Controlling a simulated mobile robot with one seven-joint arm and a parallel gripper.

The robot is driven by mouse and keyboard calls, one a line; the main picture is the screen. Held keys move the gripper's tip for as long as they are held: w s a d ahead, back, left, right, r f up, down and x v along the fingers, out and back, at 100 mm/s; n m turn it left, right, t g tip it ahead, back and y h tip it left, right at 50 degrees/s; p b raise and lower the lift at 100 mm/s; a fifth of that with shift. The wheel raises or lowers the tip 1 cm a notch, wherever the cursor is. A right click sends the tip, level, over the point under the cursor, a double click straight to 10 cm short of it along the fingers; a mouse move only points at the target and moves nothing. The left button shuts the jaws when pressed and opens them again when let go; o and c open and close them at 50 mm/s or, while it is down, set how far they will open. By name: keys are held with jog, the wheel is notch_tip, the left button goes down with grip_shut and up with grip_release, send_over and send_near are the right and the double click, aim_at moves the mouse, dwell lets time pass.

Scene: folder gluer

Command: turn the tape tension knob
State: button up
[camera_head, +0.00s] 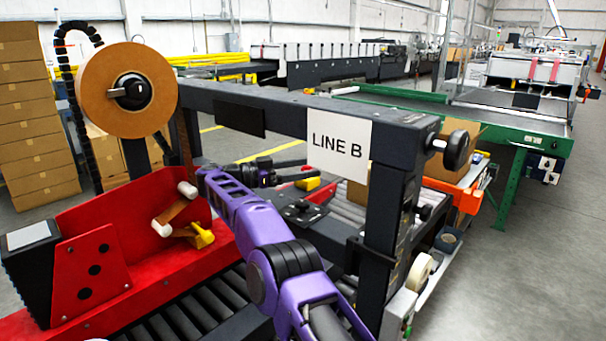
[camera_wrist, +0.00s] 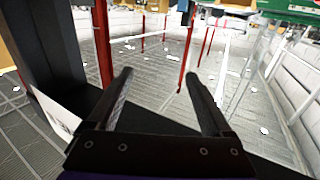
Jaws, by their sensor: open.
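A large brown tape roll (camera_head: 100,92) stands at the upper left on the case sealer, with a black knob (camera_head: 131,91) at its hub. Another black knob (camera_head: 457,151) sticks out at the right end of the dark crossbar. No label shows which is the tension knob. My gripper (camera_head: 304,170) is open and empty behind the crossbar's left half, its fingers pointing right, apart from both knobs. In the wrist view my gripper (camera_wrist: 158,73) shows two spread fingers with nothing between them; neither knob is recognisable there.
The dark crossbar (camera_head: 275,108) bears a LINE B sign (camera_head: 339,138) and stands between my gripper and the right-hand knob. A red tape head (camera_head: 104,262) with white rollers and a yellow part lies below left. Cartons (camera_head: 33,110) are stacked at the left. Open floor lies at the right.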

jog(key=s+a+f+n+t+y+b, duration=0.1)
jog(key=s+a+n+t+y, duration=0.3)
jog(key=a, duration=0.3)
jog(key=s+a+f+n+t+y, duration=0.1)
jog(key=s+a+f+n+t, duration=0.15)
jog(key=a+t, duration=0.4)
jog(key=n+g+y+b, duration=0.1)
jog(key=n+y+b, duration=0.15)
jog(key=y, duration=0.25)
send_near(299, 206)
jog(key=x, duration=0.9)
jog(key=shift+w+d, duration=0.2)
jog(key=shift+w, duration=0.1)
grip_shut()
